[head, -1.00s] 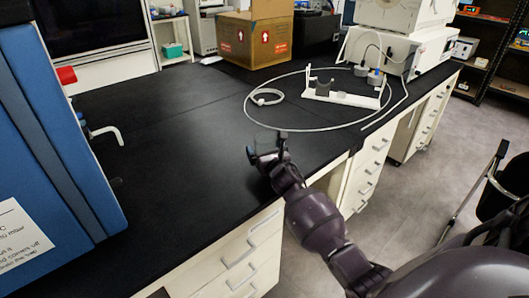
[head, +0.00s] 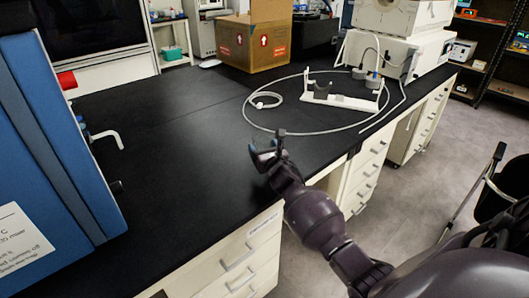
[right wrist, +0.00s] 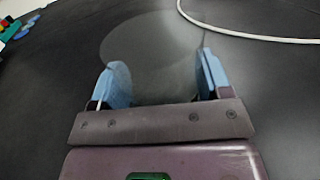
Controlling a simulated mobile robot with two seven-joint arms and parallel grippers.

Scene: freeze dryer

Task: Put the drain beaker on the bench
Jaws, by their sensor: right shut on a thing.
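The drain beaker (right wrist: 155,50) is clear glass and shows in the right wrist view as a faint see-through shape between and beyond the blue finger pads. My right gripper (right wrist: 160,82) is shut on it, with one pad on each side. In the head view my right gripper (head: 266,147) is low over the front part of the black bench (head: 185,170). The beaker's outline is barely visible there, and I cannot tell whether its base touches the bench. My left gripper is not in view.
A blue machine (head: 55,140) with a white lever valve (head: 106,136) stands at the left. A white tube (head: 247,120) loops around a white rack (head: 345,101) farther back. A cardboard box (head: 252,45) stands behind. The bench between is clear.

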